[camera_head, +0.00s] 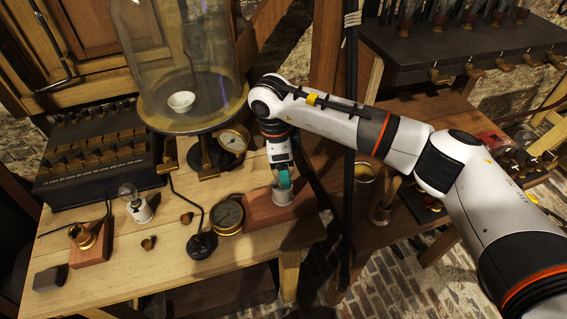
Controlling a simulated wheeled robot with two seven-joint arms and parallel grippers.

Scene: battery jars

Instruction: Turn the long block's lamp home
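The long block (262,213) is a reddish-brown wooden block lying at the right end of the wooden bench. A white round socket (283,196) stands upright on it. My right gripper (284,180) points down at this socket, with a teal fingertip at or just inside its rim. The fingers hide the socket's mouth, so I cannot see a lamp there or tell what lies between the fingers. A clear glass bulb (127,190) in a white holder (141,212) stands apart at the left of the bench. My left gripper is not in view.
A glass bell jar (185,50) stands behind. A brass gauge (227,215) sits close left of the long block. A black switch box (100,160), a short block with a brass socket (88,245), small brass cups (186,218) and a black knob (201,245) occupy the bench.

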